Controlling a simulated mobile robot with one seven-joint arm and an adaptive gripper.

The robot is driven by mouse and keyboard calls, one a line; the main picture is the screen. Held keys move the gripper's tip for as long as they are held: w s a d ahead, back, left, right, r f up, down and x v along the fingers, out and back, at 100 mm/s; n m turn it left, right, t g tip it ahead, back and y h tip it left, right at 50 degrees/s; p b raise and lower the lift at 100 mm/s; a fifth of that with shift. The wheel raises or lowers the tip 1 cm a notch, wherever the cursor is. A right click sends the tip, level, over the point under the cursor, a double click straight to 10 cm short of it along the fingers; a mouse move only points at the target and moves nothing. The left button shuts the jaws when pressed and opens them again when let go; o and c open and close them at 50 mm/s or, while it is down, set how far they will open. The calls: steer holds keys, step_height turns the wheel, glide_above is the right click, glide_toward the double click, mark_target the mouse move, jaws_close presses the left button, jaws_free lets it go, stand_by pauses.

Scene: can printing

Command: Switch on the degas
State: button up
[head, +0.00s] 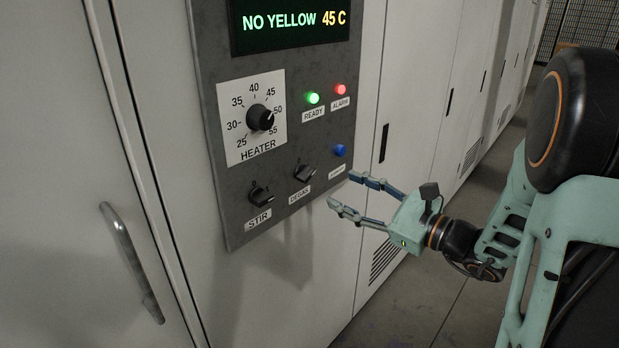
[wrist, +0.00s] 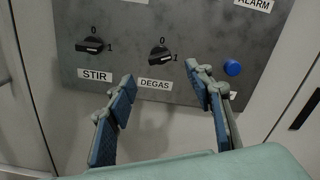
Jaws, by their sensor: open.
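The DEGAS switch is a small black rotary knob (head: 304,173) low on the grey control panel (head: 330,215), right of the STIR knob (head: 262,194). In the wrist view the DEGAS knob (wrist: 160,56) has 0 above it and 1 to its right. Its grip bar lies roughly sideways, apparently towards 1, though the small pointer mark is hard to read. My gripper (head: 342,189) is open and empty, right of the knob in the head view and apart from the panel. In the wrist view the fingers (wrist: 160,74) spread below and either side of the knob.
A blue button (head: 340,151) sits right of the DEGAS knob, close to my right finger in the wrist view. Above are a HEATER dial (head: 261,117), a green READY lamp (head: 313,98), a red ALARM lamp (head: 341,89) and a display (head: 292,21) reading "NO YELLOW 45 C".

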mark_target(311, 175)
steer(key=p+x, duration=0.1)
steer(key=x, duration=0.9)
steer(key=shift+w+a+p, duration=0.1)
steer(key=shift+a+p, duration=0.05)
steer(key=shift+p, duration=0.15)
steer(key=shift+c, duration=0.3)
steer(key=c, duration=1.1)
steer(key=m, duration=0.3)
steer(key=shift+m+p, duration=0.4)
steer(key=shift+m, duration=0.6)
steer(key=o, duration=1.2)
steer(key=shift+c, duration=0.2)
